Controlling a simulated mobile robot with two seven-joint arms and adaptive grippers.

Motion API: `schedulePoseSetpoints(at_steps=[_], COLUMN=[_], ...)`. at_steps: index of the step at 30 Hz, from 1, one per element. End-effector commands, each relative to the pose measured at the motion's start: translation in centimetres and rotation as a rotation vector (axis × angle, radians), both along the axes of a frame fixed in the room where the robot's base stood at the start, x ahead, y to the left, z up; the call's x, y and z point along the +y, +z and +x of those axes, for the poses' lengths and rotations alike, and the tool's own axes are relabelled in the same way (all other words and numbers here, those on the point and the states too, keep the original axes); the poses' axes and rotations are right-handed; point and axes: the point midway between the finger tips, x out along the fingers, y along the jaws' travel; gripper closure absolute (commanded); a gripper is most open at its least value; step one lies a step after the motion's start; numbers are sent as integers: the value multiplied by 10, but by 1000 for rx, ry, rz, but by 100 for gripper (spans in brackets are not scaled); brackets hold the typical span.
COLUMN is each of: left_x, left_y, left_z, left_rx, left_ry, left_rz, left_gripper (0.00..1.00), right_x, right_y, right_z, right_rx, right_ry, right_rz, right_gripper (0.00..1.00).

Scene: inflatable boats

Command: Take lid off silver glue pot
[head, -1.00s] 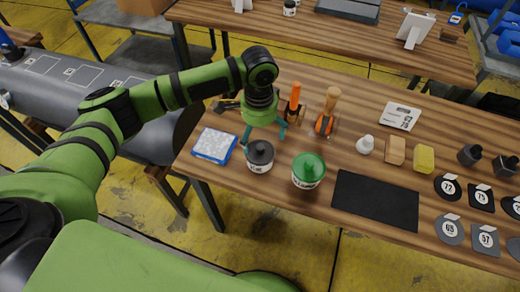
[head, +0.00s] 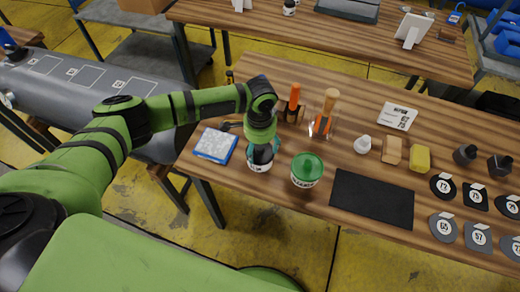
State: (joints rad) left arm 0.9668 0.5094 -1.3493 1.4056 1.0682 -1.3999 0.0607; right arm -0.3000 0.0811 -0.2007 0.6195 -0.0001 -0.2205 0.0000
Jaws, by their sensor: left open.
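The pot with a dark grey lid and white label (head: 259,166) stands on the wooden bench near its front left edge; it looks like the silver glue pot, but its label is too small to read. My left gripper (head: 262,152) points down right over this pot, its teal fingers open around the lid area. The gripper hides most of the lid, and I cannot tell whether the fingers touch it. My right gripper is not in view.
A green-lidded pot (head: 306,170) stands close on the right. A blue-and-white box (head: 214,146) lies to the left. Orange-handled tools (head: 293,104) stand behind. A black mat (head: 371,198) lies bare to the right, with several numbered patches (head: 443,186) beyond.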

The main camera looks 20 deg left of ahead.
Motion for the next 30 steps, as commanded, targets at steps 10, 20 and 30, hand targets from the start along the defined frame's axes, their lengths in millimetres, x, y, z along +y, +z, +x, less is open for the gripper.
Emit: schedulePoseSetpoints(at_steps=[10, 20, 30], left_x=[0, 1, 2], left_y=[-4, -5, -7], left_z=[-1, -1, -2], left_rx=[0, -1, 2], left_ry=[0, 1, 1], left_rz=[1, 4, 5], left_gripper=[78, 86, 88], right_x=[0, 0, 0], right_y=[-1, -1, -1], right_z=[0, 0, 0], right_rx=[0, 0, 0], right_ry=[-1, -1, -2], right_rz=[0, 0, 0], right_gripper=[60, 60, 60])
